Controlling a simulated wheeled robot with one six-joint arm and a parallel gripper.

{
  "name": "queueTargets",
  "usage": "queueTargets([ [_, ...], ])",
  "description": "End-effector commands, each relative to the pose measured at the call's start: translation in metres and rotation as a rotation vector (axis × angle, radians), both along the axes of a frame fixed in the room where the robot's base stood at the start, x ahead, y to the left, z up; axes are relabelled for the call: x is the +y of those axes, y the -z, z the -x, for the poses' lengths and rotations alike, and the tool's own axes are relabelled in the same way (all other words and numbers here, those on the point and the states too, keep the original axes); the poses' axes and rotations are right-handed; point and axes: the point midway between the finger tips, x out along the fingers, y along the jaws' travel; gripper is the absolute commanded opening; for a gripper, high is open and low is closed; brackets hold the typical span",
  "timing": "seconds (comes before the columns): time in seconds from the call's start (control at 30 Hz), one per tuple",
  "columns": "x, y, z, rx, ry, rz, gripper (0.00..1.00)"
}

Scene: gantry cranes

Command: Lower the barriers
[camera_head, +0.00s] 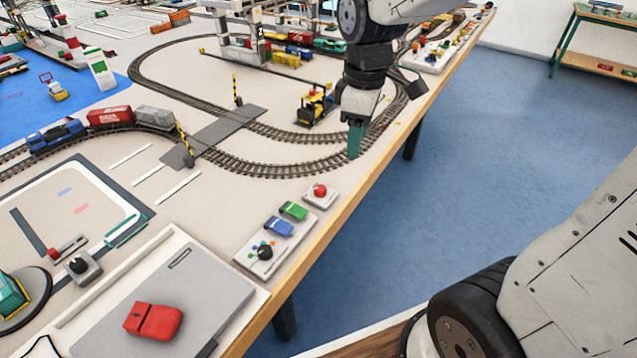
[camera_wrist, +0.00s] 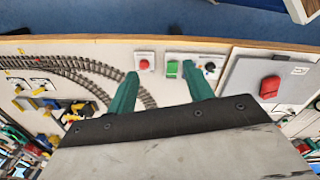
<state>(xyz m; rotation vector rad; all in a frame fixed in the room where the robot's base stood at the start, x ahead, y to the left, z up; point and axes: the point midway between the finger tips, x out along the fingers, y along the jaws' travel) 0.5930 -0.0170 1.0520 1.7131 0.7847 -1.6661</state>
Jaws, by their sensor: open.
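Two yellow-and-black striped barriers stand raised at the grey level crossing (camera_head: 213,137): the far barrier (camera_head: 236,88) is upright, and the near barrier (camera_head: 183,142) leans slightly. A red push button (camera_head: 320,190) on a small white box sits near the table's wooden edge. It also shows in the wrist view (camera_wrist: 144,64), just beyond the fingertips. Beside it, a white panel (camera_head: 248,257) carries a green switch (camera_head: 294,211), a blue switch (camera_head: 279,227) and a black knob (camera_head: 265,251). My gripper (camera_head: 355,140) has green fingers and is empty and open above the track curve; both fingers show in the wrist view (camera_wrist: 160,72).
The looped track (camera_head: 285,165) runs across the table. A grey panel with a red block (camera_head: 153,320) lies in front. Blue floor (camera_head: 450,200) is clear to the right.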

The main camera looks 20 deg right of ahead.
Motion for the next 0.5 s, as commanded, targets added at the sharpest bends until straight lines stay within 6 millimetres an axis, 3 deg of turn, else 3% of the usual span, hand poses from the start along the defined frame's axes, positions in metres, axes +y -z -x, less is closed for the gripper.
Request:
queueTargets([
  [0.03,0.003,0.017,-0.020,0.021,-0.096,0.003,0.51],
  [0.2,0.012,0.073,-0.079,0.054,-0.433,0.005,0.51],
  [0.4,0.021,0.133,-0.121,0.077,-0.730,-0.001,0.51],
  [0.5,0.023,0.151,-0.131,0.082,-0.814,-0.004,0.51],
])
